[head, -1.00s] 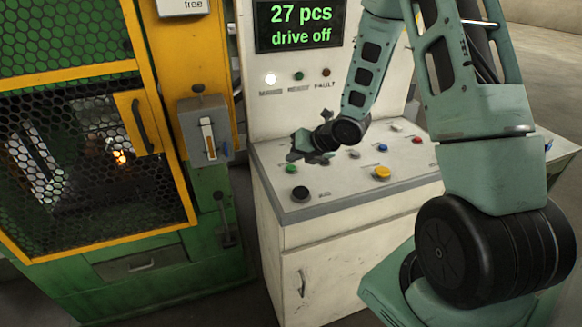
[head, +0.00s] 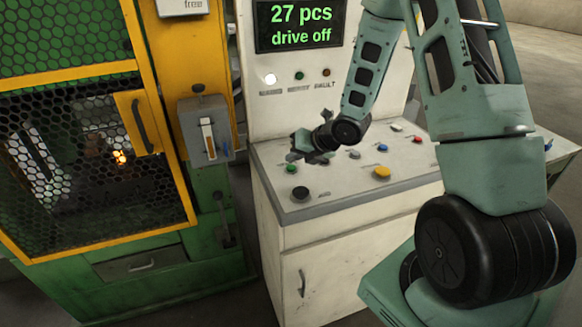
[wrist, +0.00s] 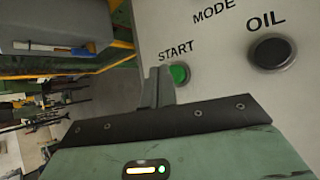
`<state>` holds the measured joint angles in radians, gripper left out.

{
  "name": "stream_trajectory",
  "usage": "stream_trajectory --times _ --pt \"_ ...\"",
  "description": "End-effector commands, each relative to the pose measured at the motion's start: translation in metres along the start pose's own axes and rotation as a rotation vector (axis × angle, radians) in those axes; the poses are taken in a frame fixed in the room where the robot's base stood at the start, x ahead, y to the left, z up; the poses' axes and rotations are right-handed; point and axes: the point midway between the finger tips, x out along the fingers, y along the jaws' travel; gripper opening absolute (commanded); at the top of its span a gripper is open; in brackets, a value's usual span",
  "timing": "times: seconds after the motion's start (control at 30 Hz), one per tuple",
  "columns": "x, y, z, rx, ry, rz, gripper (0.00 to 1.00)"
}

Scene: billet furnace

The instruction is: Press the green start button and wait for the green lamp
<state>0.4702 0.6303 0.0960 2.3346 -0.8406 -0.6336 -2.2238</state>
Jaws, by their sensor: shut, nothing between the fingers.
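The green start button (head: 291,169) sits at the left of the sloped control desk. In the wrist view the green button (wrist: 179,73) shows beside the word START, partly hidden by my finger. My gripper (head: 294,156) is shut and empty, just above the button in the head view. Its fingertips (wrist: 160,72) overlap the button's left edge in the wrist view; I cannot tell whether they touch it. The green lamp (head: 299,76) on the upright panel looks dark green, not bright. The white lamp (head: 270,79) left of it is lit.
A black knob (head: 301,193) lies close in front of the start button. A black OIL button (wrist: 271,52) is near in the wrist view. A yellow button (head: 382,173) is farther right. The display (head: 300,25) reads "27 pcs drive off". A caged furnace (head: 90,160) stands left.

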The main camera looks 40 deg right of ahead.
Motion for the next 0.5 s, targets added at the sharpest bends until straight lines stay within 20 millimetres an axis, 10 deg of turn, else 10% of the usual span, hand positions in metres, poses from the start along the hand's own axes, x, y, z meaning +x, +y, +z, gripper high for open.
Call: stream_trajectory --times 0.5 --pt "0.006 -0.0045 -0.0045 0.0 0.0 0.0 0.0"
